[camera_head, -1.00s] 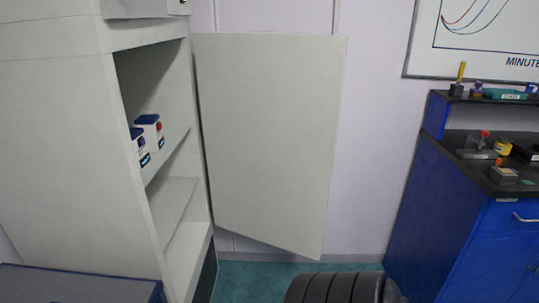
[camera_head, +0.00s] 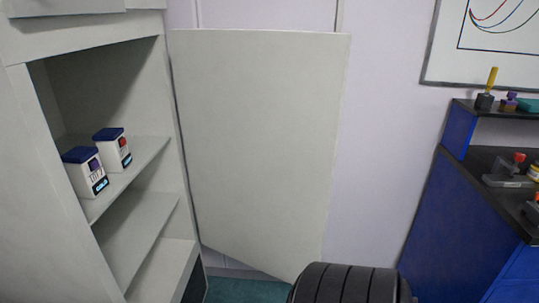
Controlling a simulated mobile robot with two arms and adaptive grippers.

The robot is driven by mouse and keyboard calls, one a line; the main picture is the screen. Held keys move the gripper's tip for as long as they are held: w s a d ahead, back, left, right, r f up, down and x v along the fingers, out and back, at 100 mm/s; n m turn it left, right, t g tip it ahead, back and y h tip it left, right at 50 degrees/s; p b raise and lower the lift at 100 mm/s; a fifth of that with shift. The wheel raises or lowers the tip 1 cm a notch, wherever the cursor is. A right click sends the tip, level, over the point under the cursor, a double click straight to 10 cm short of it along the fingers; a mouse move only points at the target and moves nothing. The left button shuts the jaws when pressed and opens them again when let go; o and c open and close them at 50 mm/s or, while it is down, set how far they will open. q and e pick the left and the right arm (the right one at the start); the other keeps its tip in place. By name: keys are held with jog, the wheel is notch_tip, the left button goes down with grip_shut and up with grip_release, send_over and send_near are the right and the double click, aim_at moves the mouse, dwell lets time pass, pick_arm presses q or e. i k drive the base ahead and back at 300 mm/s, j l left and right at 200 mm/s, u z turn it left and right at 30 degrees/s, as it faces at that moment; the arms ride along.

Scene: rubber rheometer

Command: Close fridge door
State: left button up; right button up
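The fridge door (camera_head: 262,150) is a flat pale grey panel. It stands wide open, swung out to the right of the fridge, in front of the wall. The fridge (camera_head: 25,160) is a tall pale cabinet at the left with its inside exposed. Two white boxes with blue lids, a nearer one (camera_head: 85,172) and a farther one (camera_head: 113,150), stand on its upper shelf (camera_head: 146,152). Neither of my grippers is in view.
A blue cabinet (camera_head: 440,220) with a dark worktop and small tools stands at the right. A whiteboard with curves (camera_head: 500,65) hangs above it. A dark ribbed cylinder (camera_head: 350,285) is at the bottom centre. Some green floor (camera_head: 245,291) shows below the door.

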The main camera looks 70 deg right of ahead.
aim_at(261, 111)
jog(key=l, duration=1.05)
jog(key=k+l, duration=0.1)
jog(key=l, duration=0.95)
jog(key=l+u, duration=0.1)
jog(key=l, duration=0.95)
